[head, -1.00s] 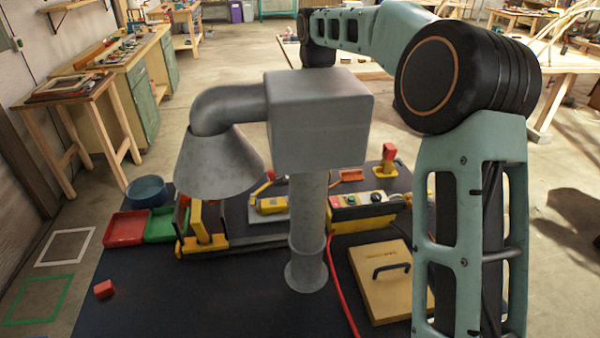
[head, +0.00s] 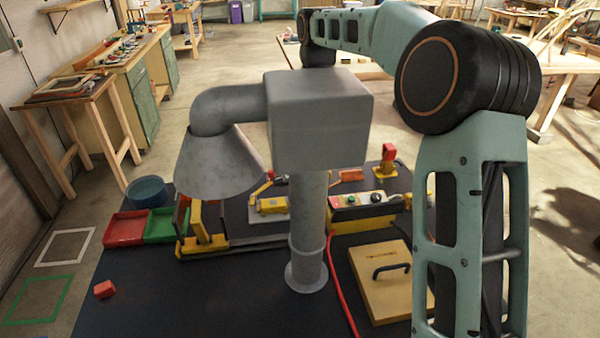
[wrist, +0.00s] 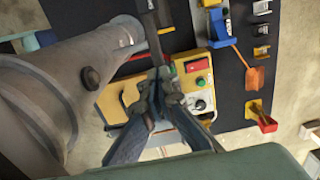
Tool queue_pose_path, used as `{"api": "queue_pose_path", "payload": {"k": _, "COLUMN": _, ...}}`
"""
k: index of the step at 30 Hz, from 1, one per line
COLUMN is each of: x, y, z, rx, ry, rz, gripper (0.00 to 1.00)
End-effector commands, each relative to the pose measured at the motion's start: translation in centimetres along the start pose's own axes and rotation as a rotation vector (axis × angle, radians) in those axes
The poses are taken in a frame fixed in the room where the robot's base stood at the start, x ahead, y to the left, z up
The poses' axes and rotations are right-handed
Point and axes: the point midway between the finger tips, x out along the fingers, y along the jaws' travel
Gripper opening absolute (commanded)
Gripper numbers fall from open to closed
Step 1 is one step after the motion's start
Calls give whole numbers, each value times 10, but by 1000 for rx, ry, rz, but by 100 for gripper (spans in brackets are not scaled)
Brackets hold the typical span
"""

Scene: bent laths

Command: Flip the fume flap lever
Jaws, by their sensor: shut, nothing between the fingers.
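The grey fume extractor stands mid-table in the head view, with a cone hood (head: 220,165), a box-shaped head (head: 318,120) and an upright pipe (head: 308,220). No flap lever is clearly visible there. In the wrist view its grey body (wrist: 45,100) fills the left side and bears a dark round knob (wrist: 90,78); I cannot tell whether this belongs to the lever. My gripper (wrist: 158,80) is shut and empty, to the right of the grey body. A dark bar (wrist: 150,30) runs down towards the fingertips; I cannot tell whether they touch. The head view hides my gripper.
A yellow control box (head: 365,205) stands behind the pipe, with a yellow lidded box (head: 383,280) at right. A yellow clamp (head: 203,240), red tray (head: 125,229) and green tray (head: 166,225) lie left. A red block (head: 104,289) sits front left. The front table is clear.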

Motion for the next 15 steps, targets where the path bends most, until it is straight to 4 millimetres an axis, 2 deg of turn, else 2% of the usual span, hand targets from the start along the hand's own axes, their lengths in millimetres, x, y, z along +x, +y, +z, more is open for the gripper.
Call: {"api": "queue_pose_path", "payload": {"k": 15, "x": 8, "y": 0, "z": 0, "rx": 0, "ry": 0, "rz": 0, "gripper": 0}}
